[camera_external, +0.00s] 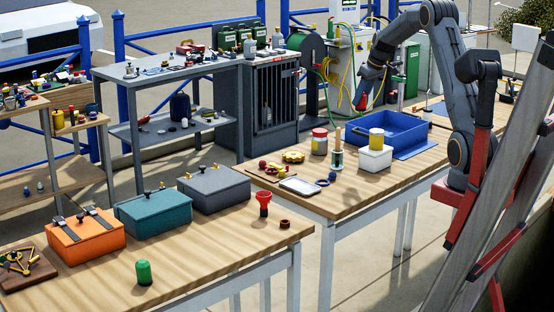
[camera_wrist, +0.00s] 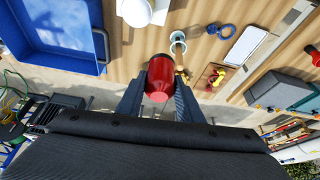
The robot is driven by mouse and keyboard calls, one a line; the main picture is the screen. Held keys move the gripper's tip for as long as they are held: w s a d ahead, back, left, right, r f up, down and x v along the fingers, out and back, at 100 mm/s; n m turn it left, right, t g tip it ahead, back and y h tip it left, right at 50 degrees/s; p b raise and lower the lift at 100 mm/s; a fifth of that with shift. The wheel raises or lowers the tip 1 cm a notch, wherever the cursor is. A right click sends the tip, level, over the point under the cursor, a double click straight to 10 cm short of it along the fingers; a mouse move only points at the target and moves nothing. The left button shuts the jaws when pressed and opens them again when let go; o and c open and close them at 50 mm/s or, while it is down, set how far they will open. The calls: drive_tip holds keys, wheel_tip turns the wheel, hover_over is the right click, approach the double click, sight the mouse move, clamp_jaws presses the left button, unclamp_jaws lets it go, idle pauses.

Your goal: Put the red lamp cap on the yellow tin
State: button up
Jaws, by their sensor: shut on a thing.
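My gripper (camera_external: 364,96) is shut on the red lamp cap (camera_external: 361,104), high above the far table near the blue tray. In the wrist view the red lamp cap (camera_wrist: 160,78) sits between the two fingers of my gripper (camera_wrist: 157,88). The yellow tin (camera_external: 376,138) stands upright on a white box (camera_external: 375,158), in front of the blue tray. It is below my gripper and a little to its right in the external view. In the wrist view I cannot make out the yellow tin; a white object shows at the top edge.
The blue tray (camera_external: 412,131) lies behind the white box. The near table holds boxes, a green cap (camera_external: 143,272) and a red funnel-shaped piece (camera_external: 263,199).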

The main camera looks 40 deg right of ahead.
drive_tip(key=r+m, duration=0.1)
hover_over(373, 129)
drive_tip(key=s, duration=0.2)
drive_tip(key=shift+d+f+p, duration=0.1)
drive_tip(key=shift+f+p, duration=1.65)
drive_tip(key=shift+f, duration=3)
drive_tip(key=o, duration=1.1)
drive_tip(key=shift+f, duration=0.15)
drive_tip(key=shift+c, duration=0.2)
